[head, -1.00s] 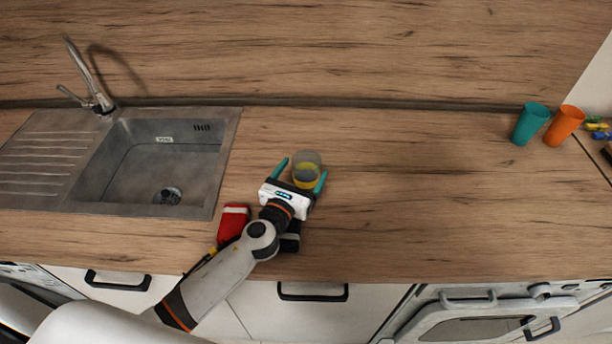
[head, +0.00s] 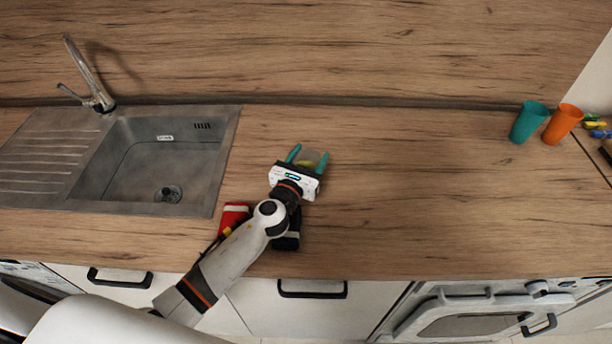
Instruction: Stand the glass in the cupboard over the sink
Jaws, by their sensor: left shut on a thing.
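The glass (head: 311,156) is see-through with a yellowish lower part. It stands on the wooden counter to the right of the sink, partly hidden by my gripper. My left gripper (head: 307,158) is shut on the glass, with a teal finger on each side of it. The sink (head: 150,165) is set into the counter on the left, with its tap (head: 95,88) behind. The cupboard over the sink is not in this view. My right gripper is not in view.
A red item (head: 233,215) and a dark item (head: 288,238) are beside my left forearm near the counter's front edge. A teal cup (head: 528,122) and an orange cup (head: 562,124) stand at the far right. The counter between is clear.

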